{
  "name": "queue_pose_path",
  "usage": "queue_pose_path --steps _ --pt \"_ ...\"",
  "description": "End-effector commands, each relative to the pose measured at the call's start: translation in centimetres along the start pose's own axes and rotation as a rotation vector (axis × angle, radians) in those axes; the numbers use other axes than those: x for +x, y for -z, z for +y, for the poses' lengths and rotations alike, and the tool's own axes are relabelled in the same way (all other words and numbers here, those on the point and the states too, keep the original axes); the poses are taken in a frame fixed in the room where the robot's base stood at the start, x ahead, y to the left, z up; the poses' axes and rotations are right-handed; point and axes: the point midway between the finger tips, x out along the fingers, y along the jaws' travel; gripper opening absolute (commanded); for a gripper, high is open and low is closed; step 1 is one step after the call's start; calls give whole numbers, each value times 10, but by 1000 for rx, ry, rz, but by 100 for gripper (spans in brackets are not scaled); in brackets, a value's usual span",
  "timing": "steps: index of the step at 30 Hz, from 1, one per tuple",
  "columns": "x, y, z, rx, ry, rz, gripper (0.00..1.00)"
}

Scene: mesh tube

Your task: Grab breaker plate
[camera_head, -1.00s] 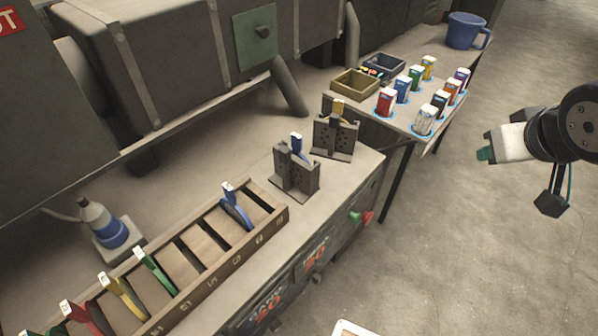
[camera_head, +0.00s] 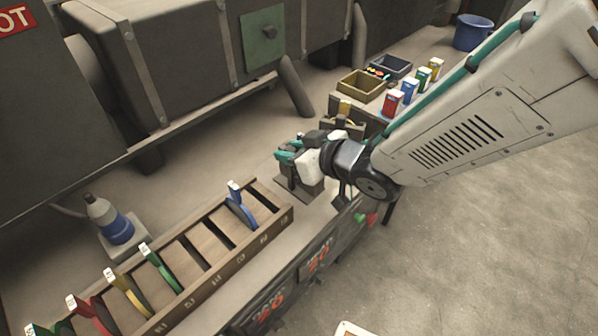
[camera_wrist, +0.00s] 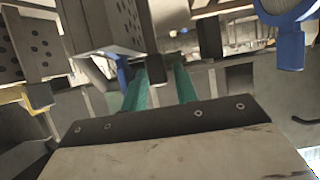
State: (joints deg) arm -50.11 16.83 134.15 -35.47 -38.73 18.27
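My gripper (camera_head: 287,156) is at the nearer perforated grey stand (camera_head: 298,188), with its green fingers over the stand's top. In the wrist view, the two green fingers (camera_wrist: 160,88) are apart, with a gap between them. A narrow blue piece (camera_wrist: 124,74), apparently part of the blue-handled plate in this stand, shows beside the left finger; I cannot tell if any of it lies between the fingers. Another blue plate (camera_head: 239,207) stands in the wooden rack. A yellow-handled plate (camera_head: 345,110) sits in the farther stand, partly hidden.
The slotted wooden rack (camera_head: 222,262) holds red, yellow and green plates at the lower left. A blue-and-grey bottle (camera_head: 112,222) stands behind it. Boxes, including a tan one (camera_head: 361,86), and colored cartons stand beyond the stands. The big machine (camera_head: 165,60) borders the bench.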

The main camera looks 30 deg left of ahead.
Motion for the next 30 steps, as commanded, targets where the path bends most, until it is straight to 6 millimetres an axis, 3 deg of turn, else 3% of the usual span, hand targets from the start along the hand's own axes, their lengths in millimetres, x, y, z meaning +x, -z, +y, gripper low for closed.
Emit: queue_pose_path --steps 6,13,14,17,30 --pt "25 -1 0 -1 1 -1 29" --pt "27 0 0 -1 0 0 29" --pt "27 0 0 -1 0 0 26" --pt "27 0 0 -1 0 0 0" --pt "26 0 0 -1 0 0 0"
